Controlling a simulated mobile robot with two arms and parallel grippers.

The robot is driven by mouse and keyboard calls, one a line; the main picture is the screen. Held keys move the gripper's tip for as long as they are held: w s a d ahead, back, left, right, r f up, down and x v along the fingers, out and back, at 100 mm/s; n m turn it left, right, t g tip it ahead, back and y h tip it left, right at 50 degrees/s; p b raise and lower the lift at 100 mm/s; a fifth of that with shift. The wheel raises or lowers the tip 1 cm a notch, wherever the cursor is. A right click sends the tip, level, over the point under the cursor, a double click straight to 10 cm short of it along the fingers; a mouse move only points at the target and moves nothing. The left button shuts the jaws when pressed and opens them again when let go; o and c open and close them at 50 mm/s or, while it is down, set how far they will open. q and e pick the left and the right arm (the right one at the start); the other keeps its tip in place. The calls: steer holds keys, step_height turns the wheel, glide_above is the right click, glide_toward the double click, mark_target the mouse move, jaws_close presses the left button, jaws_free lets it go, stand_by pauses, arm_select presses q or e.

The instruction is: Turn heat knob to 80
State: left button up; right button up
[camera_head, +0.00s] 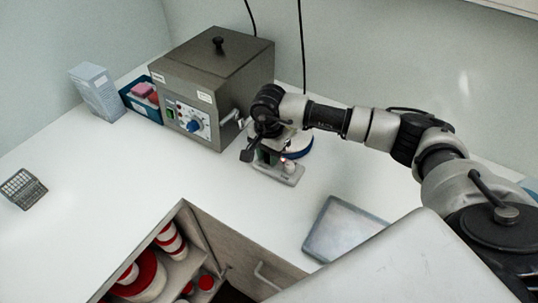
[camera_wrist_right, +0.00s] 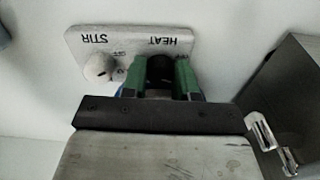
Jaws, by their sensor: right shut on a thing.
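The hot plate stirrer has a grey front panel (camera_head: 277,172) with a pale stir knob (camera_head: 289,167). In the right wrist view its panel (camera_wrist_right: 125,42) shows upside down, with HEAT and STIR labels. The dark heat knob (camera_wrist_right: 160,70) stands between the green finger pads of my right gripper (camera_wrist_right: 162,78), which is shut on it. The stir knob (camera_wrist_right: 99,67) is beside it, free. In the head view my right gripper (camera_head: 260,157) covers the heat knob. The knob's pointer and its scale are hidden, so I cannot read its setting. My left gripper is not in view.
A large grey metal box (camera_head: 209,75) with a blue dial stands left of the stirrer. A blue bin (camera_head: 148,109) and a pale carton (camera_head: 97,92) are farther left. A grey tray (camera_head: 340,231) lies at the front right. An open drawer (camera_head: 185,270) holds red-and-white containers.

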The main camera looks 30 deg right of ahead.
steer(key=shift+f+m+b, duration=0.15)
steer(key=shift+m+b, duration=0.45)
steer(key=shift+m, duration=1.1)
steer(key=shift+r, duration=0.2)
steer(key=o, duration=0.9)
step_height(320, 180, up, 11)
steer(key=shift+f+b, duration=0.1)
steer(key=shift+b, duration=1.15)
